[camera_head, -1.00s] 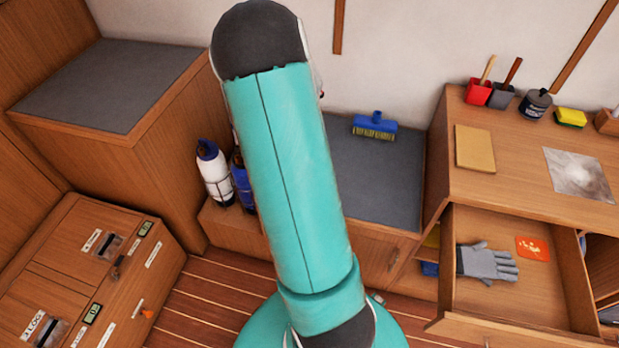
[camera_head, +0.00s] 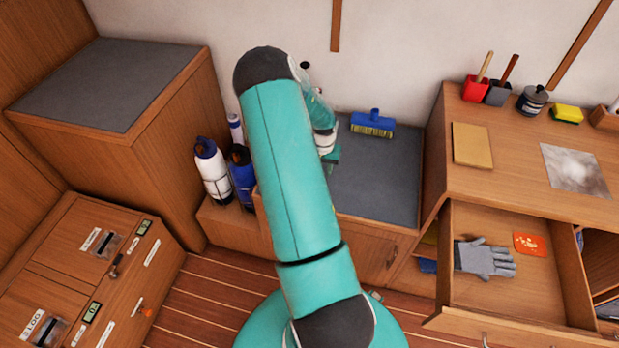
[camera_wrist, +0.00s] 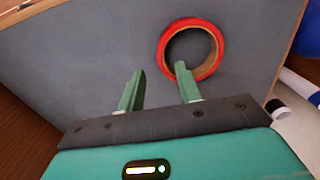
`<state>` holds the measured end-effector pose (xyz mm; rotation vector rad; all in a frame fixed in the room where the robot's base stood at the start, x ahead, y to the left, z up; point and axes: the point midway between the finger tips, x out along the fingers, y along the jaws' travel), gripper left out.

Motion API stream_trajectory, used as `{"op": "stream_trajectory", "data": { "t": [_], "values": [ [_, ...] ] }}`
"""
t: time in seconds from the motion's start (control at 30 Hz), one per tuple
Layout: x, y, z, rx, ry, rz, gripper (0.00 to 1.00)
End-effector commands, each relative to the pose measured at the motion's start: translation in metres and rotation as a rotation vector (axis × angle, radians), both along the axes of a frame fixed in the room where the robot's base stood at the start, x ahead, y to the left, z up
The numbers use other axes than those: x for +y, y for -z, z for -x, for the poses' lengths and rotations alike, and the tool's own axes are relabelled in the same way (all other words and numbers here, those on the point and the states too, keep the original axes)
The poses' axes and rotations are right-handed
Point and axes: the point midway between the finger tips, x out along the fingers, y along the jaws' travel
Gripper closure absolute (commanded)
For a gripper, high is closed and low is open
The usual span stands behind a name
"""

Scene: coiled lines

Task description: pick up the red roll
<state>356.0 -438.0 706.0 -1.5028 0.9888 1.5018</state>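The red roll (camera_wrist: 164,45) is a ring with a red outside, a tan inner side and an open middle. It lies on the grey bench top (camera_wrist: 90,60) in the wrist view, beyond my fingers and to the right. My gripper (camera_wrist: 158,68) is open, with its two green fingers apart and nothing between them. The right fingertip overlaps the roll's near left edge in the picture; I cannot tell whether it touches. In the head view my gripper (camera_head: 331,158) shows partly beside my arm, over the bench top, and the roll is hidden.
A blue brush (camera_head: 373,123) lies at the back of the bench against the wall. White and blue bottles (camera_head: 213,172) stand left of my arm. At the right, an open drawer (camera_head: 500,295) holds a grey glove (camera_head: 485,259) and an orange packet (camera_head: 530,244).

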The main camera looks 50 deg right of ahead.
Motion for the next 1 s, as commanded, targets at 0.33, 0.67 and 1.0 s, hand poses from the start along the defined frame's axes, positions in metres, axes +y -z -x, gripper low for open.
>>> {"op": "stream_trajectory", "data": {
  "t": [0.33, 0.67, 1.0],
  "values": [
    [-0.001, 0.046, -0.001, 0.000, 0.001, -0.001, 0.65],
    [-0.002, 0.048, -0.002, 0.000, 0.000, 0.000, 0.81],
    [-0.002, 0.047, -0.002, 0.000, 0.000, 0.000, 1.00]
  ]
}}
